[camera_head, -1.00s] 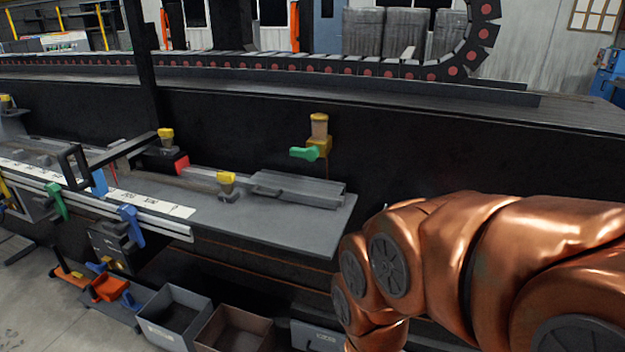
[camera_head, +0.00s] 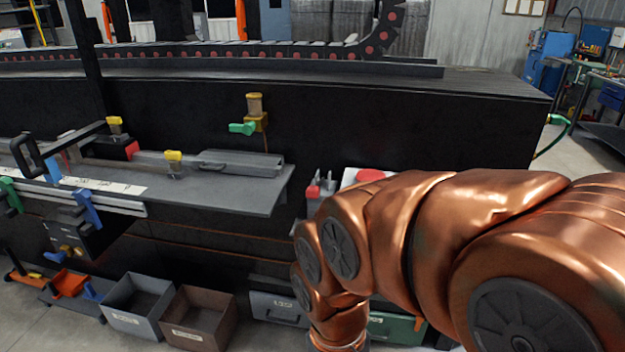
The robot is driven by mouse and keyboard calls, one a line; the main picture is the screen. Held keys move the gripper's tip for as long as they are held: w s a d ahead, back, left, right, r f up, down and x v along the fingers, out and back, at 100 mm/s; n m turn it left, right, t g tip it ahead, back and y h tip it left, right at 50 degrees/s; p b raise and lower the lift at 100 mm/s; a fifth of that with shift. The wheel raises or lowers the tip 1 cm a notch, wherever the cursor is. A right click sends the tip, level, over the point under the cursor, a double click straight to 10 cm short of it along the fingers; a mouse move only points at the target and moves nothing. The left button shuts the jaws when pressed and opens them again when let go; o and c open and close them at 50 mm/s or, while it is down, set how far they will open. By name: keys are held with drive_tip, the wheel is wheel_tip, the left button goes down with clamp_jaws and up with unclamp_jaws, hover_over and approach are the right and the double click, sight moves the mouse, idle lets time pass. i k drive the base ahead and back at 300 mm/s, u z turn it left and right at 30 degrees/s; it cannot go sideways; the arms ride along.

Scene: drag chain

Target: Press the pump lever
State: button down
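A green lever (camera_head: 242,128) sticks out to the left from a yellow fitting with a tan cylinder (camera_head: 254,104) on top. The fitting is mounted on the black side wall of the long machine bed. It looks like a pump, but no label shows this. My copper-coloured arm fills the lower right, well to the right of and below the lever. The arm bends down at its left end and leaves the bottom of the picture. My gripper is out of view. Nothing of mine touches the lever.
A grey worktable (camera_head: 215,192) with yellow knobs and a long-handled tool stands below the lever. A grey bin (camera_head: 137,305) and a brown bin (camera_head: 199,318) sit on the floor. A red round thing (camera_head: 370,175) shows partly behind my arm. Open floor lies at far right.

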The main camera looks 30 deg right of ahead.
sight(314, 191)
drive_tip(key=u, duration=0.95)
drive_tip(key=i, duration=0.95)
drive_tip(key=z, duration=1.05)
